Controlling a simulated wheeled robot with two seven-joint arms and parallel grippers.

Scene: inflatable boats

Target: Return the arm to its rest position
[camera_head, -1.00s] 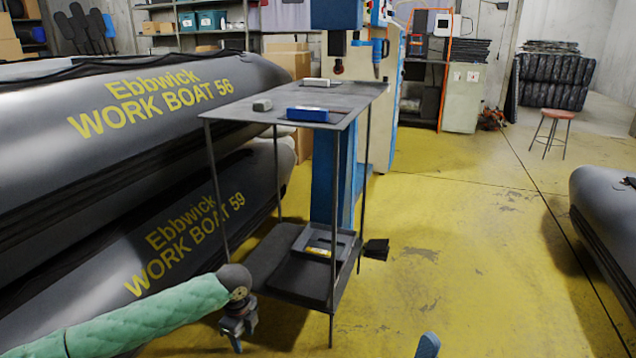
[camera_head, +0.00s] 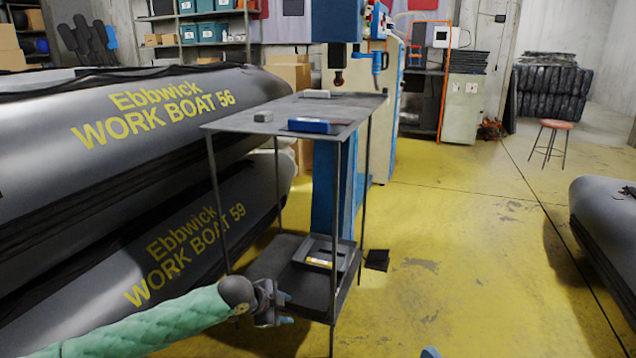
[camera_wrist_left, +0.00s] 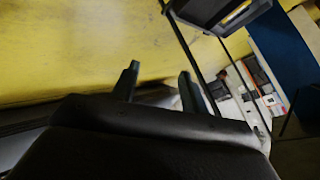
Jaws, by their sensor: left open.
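My left arm, in a green quilted sleeve (camera_head: 150,330), comes in from the lower left in the head view. Its gripper (camera_head: 284,308) is open, with nothing between the fingers. It is in front of the lower shelf of the grey metal stand, near its front legs. In the left wrist view the two dark fingers (camera_wrist_left: 158,86) stand apart over yellow floor. A small blue tip (camera_head: 429,352) shows at the bottom edge of the head view; I cannot tell whether it belongs to my right gripper.
The stand's top (camera_head: 225,122) bears a blue block (camera_head: 309,126) and small grey blocks. A grey tray (camera_head: 322,254) sits on its lower shelf. Stacked inflatable boats (camera_head: 60,215) fill the left; another boat (camera_head: 606,215) is at right.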

